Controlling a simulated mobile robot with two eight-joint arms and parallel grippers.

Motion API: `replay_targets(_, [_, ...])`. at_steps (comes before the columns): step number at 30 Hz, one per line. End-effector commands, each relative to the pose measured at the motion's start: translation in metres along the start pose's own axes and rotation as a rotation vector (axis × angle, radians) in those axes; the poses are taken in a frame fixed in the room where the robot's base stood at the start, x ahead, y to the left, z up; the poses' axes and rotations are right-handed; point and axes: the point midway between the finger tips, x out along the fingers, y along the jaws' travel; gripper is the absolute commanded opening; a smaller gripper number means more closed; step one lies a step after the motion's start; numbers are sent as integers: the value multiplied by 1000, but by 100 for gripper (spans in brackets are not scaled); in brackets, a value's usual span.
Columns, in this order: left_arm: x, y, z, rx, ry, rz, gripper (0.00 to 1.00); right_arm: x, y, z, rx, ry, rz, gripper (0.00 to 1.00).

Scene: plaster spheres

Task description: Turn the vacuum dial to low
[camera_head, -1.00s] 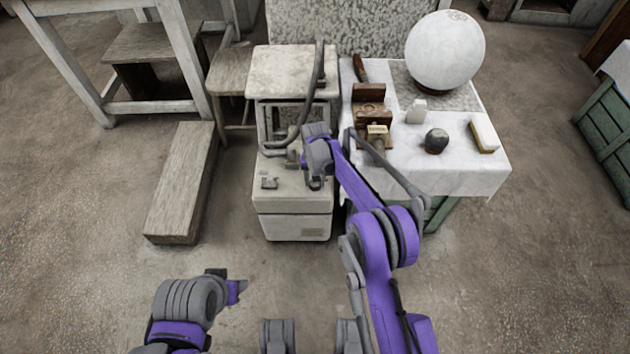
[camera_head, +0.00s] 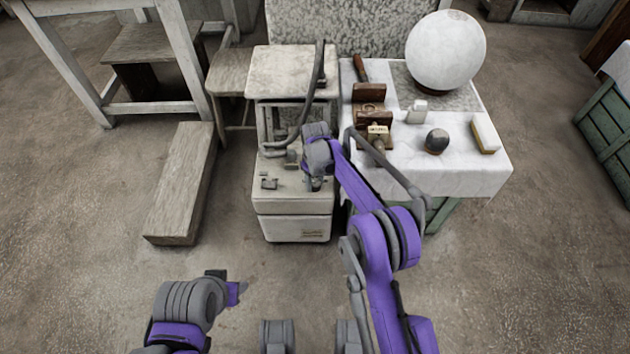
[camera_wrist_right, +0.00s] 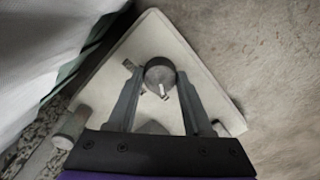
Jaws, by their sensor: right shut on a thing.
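The vacuum (camera_head: 292,226) is a pale, boxy machine on the floor, left of the cloth-covered table. Its dial is a round dark grey knob (camera_wrist_right: 159,72) with a light pointer mark, seen on the pale top in the right wrist view. My right gripper (camera_head: 315,184) is over the right part of the vacuum's top; in its wrist view, the gripper (camera_wrist_right: 160,80) has one finger on each side of the knob, shut on it.
A grey hose (camera_head: 294,138) rises behind the vacuum against a small stand (camera_head: 290,72). The table (camera_head: 480,178) at the right holds a white sphere (camera_head: 446,52), a dark ball (camera_head: 437,141) and a brush (camera_head: 485,135). A wooden block (camera_head: 182,185) lies left; the floor in front is clear.

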Motion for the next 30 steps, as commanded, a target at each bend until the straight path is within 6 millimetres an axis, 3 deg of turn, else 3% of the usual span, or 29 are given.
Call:
replay_targets(19, [0,0,0,0,0,0,50,0,0,0,-55,0,0,0])
replay_targets(20, [0,0,0,0,0,0,50,0,0,0,-54,0,0,52])
replay_targets(25, [0,0,0,0,0,0,50,0,0,0,-54,0,0,81])
replay_targets(30, [0,0,0,0,0,0,50,0,0,0,-54,0,0,81])
